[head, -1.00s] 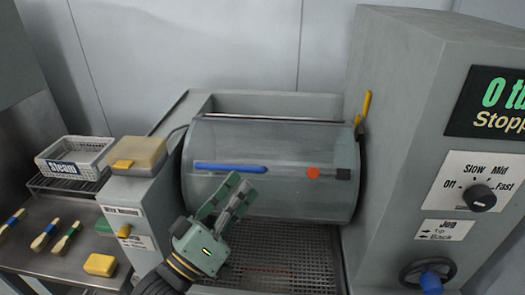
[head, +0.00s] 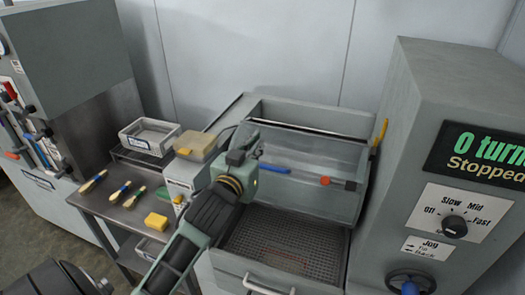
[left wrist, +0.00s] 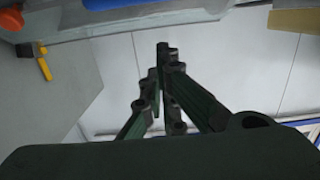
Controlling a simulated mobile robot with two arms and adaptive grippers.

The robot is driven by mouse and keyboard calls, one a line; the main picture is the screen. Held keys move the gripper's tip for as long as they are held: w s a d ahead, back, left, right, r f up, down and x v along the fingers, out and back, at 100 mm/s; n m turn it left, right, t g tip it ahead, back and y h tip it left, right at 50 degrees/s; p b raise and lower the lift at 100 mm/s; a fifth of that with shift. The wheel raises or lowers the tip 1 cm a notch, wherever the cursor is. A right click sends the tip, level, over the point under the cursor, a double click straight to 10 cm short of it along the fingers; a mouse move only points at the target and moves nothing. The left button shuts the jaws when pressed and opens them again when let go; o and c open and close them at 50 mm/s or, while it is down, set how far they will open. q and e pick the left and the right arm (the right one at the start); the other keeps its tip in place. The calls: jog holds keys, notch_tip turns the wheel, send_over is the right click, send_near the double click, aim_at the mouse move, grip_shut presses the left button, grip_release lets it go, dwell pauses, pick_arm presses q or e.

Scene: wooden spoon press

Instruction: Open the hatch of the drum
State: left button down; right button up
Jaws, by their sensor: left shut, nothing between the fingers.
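The grey drum (head: 308,205) lies across the open-topped housing in the head view. A blue bar (head: 275,169), an orange-red knob (head: 325,180) and a dark block (head: 350,185) lie along its front. The hatch outline is hard to make out. My left gripper (head: 257,147) is shut and empty, in front of the drum's left end and near the bar's left end; it hides part of both. Contact cannot be told. In the left wrist view its fingers (left wrist: 163,50) are together, with a blue piece (left wrist: 55,5) at the top left. My right gripper is not in view.
The control cabinet (head: 440,110) stands right of the drum, with a yellow lever (head: 380,132) beside it. Left are a tan-lidded box (head: 195,147) and a side table (head: 105,212) with brushes, a yellow block and a basket (head: 150,133). A perforated tray (head: 285,240) lies below the drum.

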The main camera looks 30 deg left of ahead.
aim_at(262, 166)
pick_arm(q)
jog(key=x, duration=0.2)
jog(key=p+x, duration=0.1)
jog(key=x, duration=0.1)
jog(key=shift+w+d+r, duration=0.1)
jog(key=shift+w+d, duration=0.05)
jog(key=shift+w, duration=0.15)
jog(key=f, duration=0.1)
jog(key=s+f+p, duration=0.1)
jog(key=shift+d+f, duration=0.1)
jog(key=shift+f, duration=0.25)
jog(key=shift+s+d+f, duration=0.15)
jog(key=shift+s+f, duration=0.3)
jog(key=shift+f, duration=0.05)
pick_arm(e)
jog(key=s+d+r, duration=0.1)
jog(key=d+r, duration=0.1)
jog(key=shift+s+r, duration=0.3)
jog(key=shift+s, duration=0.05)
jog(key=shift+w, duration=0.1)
